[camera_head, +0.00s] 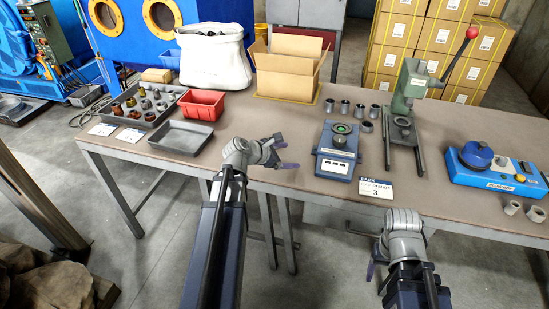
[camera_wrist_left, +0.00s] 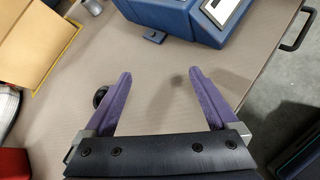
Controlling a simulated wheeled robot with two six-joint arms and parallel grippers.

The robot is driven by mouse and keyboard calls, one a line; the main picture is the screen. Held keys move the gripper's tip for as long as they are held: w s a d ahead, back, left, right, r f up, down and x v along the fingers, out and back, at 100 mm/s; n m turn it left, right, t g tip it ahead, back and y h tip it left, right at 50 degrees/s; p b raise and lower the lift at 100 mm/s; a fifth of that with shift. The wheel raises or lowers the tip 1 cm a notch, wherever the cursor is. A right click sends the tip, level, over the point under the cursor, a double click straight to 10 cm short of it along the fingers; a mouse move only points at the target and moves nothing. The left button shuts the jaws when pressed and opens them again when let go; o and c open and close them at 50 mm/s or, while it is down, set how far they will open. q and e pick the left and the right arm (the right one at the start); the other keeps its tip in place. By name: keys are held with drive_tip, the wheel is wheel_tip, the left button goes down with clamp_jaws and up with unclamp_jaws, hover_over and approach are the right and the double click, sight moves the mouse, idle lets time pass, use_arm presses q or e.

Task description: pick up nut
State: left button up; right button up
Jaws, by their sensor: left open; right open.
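Several grey metal nut-like rings (camera_head: 344,106) stand on the table behind the blue scale; one more (camera_head: 366,126) is at the scale's right. Two others (camera_head: 512,207) lie at the right front. I cannot tell which one is the task's nut. My left gripper (camera_head: 283,153) is open and empty over the table, left of the scale. In the left wrist view its purple fingers (camera_wrist_left: 155,85) are apart over bare table, and a small dark round piece (camera_wrist_left: 100,96) shows beside the left finger, partly hidden. My right gripper (camera_head: 376,278) is open in front of the table edge, low.
The blue scale (camera_head: 337,150) also shows in the left wrist view (camera_wrist_left: 190,18). A cardboard box (camera_head: 287,84), a green press (camera_head: 411,82), a red bin (camera_head: 202,105), an empty grey tray (camera_head: 181,137) and a tray of fittings (camera_head: 118,118) stand around.

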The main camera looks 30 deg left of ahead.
use_arm(q)
drive_tip(key=a+n+t, duration=0.1)
drive_tip(key=a+n, duration=0.1)
drive_tip(key=a, duration=0.1)
drive_tip(key=a+n+y+b, duration=0.1)
drive_tip(key=a+n, duration=0.1)
drive_tip(key=a, duration=0.2)
drive_tip(key=a+n+t+y+b, duration=0.1)
drive_tip(key=a+n, duration=0.2)
drive_tip(key=a, duration=0.1)
drive_tip(key=shift+s+f+t, duration=0.15)
drive_tip(key=shift+s+t, duration=0.1)
drive_tip(key=shift+t, duration=0.05)
drive_tip(key=shift+b+x, duration=1.6)
drive_tip(key=shift+x, duration=1.9)
drive_tip(key=shift+w+d+f, duration=0.2)
drive_tip(key=shift+w+d, duration=0.05)
drive_tip(key=shift+w, duration=0.15)
use_arm(e)
wheel_tip(320, 180, down, 7)
use_arm(q)
drive_tip(key=shift+r, duration=0.1)
use_arm(e)
drive_tip(key=shift+r, duration=0.1)
use_arm(q)
clamp_jaws()
